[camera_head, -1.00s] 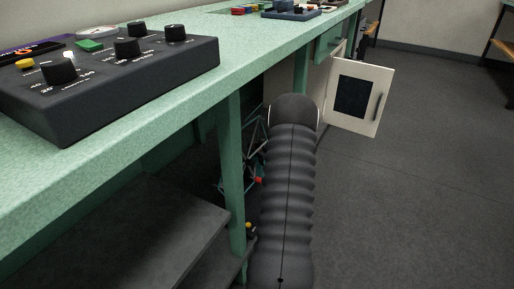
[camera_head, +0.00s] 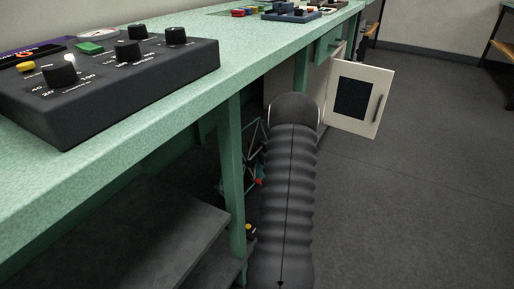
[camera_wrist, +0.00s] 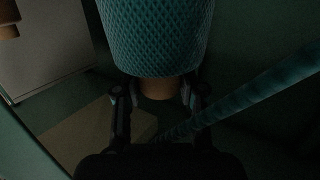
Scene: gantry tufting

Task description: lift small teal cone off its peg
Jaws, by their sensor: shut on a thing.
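In the wrist view a teal cone (camera_wrist: 155,35) with a cross-wound yarn surface fills the top middle. Its tan core end (camera_wrist: 157,88) sticks out below the yarn. My gripper (camera_wrist: 158,95) has one dark finger on each side of this core end and is shut on it. The peg cannot be made out, so I cannot tell whether the cone is still on it. In the head view my own dark ribbed arm reaches under the bench and hides the gripper and the cone.
A green bench (camera_head: 150,120) runs along the left with a black control box (camera_head: 110,85) on top. A white cabinet door (camera_head: 358,95) stands open beyond my arm. In the wrist view a thick teal strand (camera_wrist: 250,95) crosses at right. Open floor (camera_head: 420,200) lies right.

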